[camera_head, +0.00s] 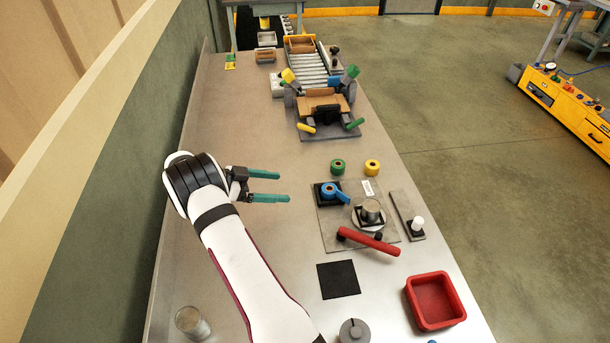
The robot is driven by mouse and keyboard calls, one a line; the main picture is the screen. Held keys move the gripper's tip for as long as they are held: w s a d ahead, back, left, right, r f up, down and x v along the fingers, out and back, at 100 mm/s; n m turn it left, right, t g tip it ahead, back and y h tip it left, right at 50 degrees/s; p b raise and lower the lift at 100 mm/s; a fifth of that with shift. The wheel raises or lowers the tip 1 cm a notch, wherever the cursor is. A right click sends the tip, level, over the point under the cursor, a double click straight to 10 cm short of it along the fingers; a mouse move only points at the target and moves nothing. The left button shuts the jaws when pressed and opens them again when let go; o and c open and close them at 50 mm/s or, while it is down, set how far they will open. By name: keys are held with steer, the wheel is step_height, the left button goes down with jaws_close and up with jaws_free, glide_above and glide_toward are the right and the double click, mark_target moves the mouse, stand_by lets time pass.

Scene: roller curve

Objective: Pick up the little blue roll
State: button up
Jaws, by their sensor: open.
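The little blue roll (329,190) sits on a dark square holder on a grey plate, right of the middle of the head view. A blue piece sticks out from it to the lower right. My gripper (285,186) has two teal fingers, spread apart and pointing right toward the roll. The gripper is open and empty, to the left of the roll and apart from it. How high the fingers are above the table is hard to tell.
A green roll (338,166) and a yellow roll (372,167) stand just behind. A metal cylinder (371,209), a red bar (368,242) and a white-knobbed fixture (417,224) are close by. A red tray (434,302) is at front right. The table behind my gripper is clear.

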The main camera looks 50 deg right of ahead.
glide_toward(330, 188)
steer(key=x, duration=0.3)
steer(key=shift+s+a+f, duration=0.2)
steer(key=x, duration=0.5)
steer(key=shift+d, duration=0.25)
steer(key=c, duration=1.4)
steer(key=shift+w+r, duration=0.1)
